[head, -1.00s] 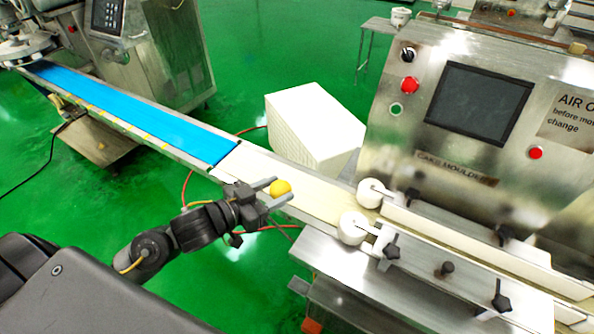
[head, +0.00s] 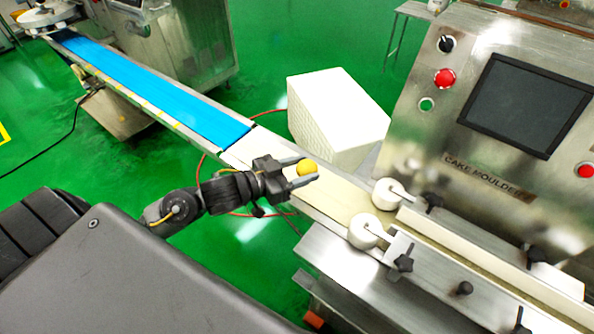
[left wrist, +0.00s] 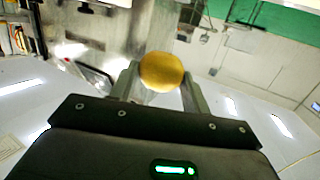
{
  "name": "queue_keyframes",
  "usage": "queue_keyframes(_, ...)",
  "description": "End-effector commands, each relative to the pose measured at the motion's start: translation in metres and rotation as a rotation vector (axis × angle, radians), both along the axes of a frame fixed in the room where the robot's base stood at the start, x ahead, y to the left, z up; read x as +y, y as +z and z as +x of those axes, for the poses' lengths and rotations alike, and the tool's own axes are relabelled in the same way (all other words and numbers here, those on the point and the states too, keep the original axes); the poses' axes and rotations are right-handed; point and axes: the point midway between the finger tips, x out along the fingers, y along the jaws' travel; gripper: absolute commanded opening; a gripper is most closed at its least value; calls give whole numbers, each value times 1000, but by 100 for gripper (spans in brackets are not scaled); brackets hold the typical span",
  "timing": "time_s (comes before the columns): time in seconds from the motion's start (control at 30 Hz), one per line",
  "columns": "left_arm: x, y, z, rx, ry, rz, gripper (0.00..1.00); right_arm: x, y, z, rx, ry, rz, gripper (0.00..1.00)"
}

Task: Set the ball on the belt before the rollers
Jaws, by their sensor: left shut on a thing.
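A yellow ball (head: 307,168) is held between the fingers of my left gripper (head: 302,171). The left wrist view also shows the ball (left wrist: 162,71) between the two fingers of the gripper (left wrist: 160,85). The gripper and ball appear over the cream belt (head: 335,199), on the blue belt's side of the rollers; their height above it is hard to tell. Two white rollers, a rear one (head: 387,194) and a front one (head: 364,231), stand at the belt's two sides, to the right of the ball. My right gripper is not in view.
A blue belt (head: 160,95) leads in from the upper left. The steel moulder machine (head: 440,150) with a dark screen stands at the right. A white box (head: 335,110) stands behind the belt. Guide rails with black knobs (head: 403,263) lie past the rollers.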

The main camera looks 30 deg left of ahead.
Motion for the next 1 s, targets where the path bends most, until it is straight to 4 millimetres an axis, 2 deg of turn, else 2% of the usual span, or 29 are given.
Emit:
queue_keyframes(0.1,21,-12,26,1,4,2,20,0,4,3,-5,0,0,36)
queue_keyframes(0.2,31,-35,39,3,2,0,20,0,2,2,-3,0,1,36)
queue_keyframes(0.4,43,-61,57,0,1,-1,20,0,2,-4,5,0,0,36)
queue_keyframes(0.67,47,-68,61,-1,-1,-2,20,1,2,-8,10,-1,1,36)
queue_keyframes(0.9,50,-97,65,1,1,-2,20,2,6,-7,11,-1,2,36)
queue_keyframes(1.0,50,-103,64,0,0,-1,20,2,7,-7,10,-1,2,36)
